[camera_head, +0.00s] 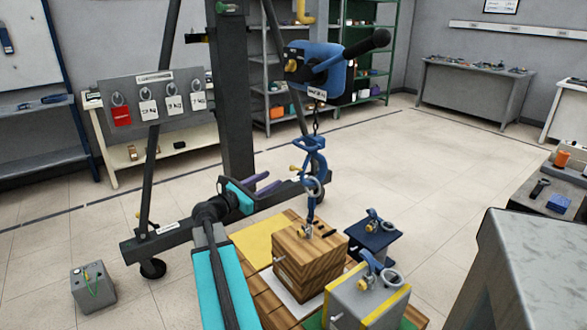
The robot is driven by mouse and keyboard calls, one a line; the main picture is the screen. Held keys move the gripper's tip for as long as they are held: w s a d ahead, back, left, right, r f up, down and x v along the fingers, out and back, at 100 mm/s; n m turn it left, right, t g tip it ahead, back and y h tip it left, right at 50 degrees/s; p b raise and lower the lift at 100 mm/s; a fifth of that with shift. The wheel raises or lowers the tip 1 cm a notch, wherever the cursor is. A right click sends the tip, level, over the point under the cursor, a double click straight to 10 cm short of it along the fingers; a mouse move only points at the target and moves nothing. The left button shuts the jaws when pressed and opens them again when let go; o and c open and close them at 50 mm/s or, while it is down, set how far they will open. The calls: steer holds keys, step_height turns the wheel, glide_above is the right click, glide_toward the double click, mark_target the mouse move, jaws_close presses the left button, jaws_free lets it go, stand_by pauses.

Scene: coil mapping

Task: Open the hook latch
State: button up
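A blue hook (311,166) hangs on a short chain below the blue hoist (322,70). A small brass knob (295,169) sticks out at its left side; this may belong to the latch. The hook's lower end reaches down to the fitting on top of a striped wooden block (303,258). I cannot tell whether the latch is open or shut, or exactly how the hook joins the block. My gripper (268,184), with purple fingers, is to the left of the hook and apart from it. Its fingers show a gap with nothing between them.
A grey block with yellow edges (366,300) and a dark blue block (373,238) stand beside the wooden block, each with a fitting on top. The dark hoist frame (234,110) rises behind my arm. A grey worktop (530,265) is at the right.

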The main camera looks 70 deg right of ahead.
mark_target(290, 169)
steer(key=x, duration=1.2)
steer(key=shift+s+d, duration=0.1)
steer(key=shift+d, duration=0.25)
